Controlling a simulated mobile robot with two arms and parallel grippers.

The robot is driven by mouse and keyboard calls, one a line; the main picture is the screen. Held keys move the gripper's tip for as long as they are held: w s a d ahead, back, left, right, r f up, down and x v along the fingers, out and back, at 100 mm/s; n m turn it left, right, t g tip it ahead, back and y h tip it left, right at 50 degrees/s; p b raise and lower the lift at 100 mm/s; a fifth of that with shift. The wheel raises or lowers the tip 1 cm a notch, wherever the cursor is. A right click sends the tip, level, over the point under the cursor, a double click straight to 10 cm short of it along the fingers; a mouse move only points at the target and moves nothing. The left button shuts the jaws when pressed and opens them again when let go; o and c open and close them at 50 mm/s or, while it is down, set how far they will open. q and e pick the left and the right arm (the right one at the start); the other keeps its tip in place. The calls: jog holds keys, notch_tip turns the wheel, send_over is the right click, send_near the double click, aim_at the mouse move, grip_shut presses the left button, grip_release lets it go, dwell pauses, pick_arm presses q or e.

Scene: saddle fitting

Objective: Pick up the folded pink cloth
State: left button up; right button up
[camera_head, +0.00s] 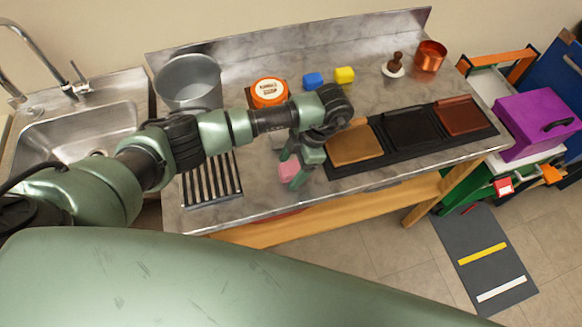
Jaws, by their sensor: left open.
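The folded pink cloth (287,171) lies on the grey stone worktop near its front edge. My left gripper (291,169) points down at the cloth with its fingers apart, one at its far side and one over its right end. Part of the cloth is hidden behind the fingers. I cannot tell whether the fingers touch it. My right gripper is not in view.
A black tray (338,172) with tan, black and brown pads lies right of the gripper. A slatted rack (212,182) lies to the left.

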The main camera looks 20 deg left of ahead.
aim_at(291, 167)
pick_arm(q)
jog(key=c, duration=1.4)
jog(key=shift+r, duration=0.1)
jog(key=shift+c, duration=0.2)
notch_tip(291, 167, up, 20)
jog(key=b, duration=0.1)
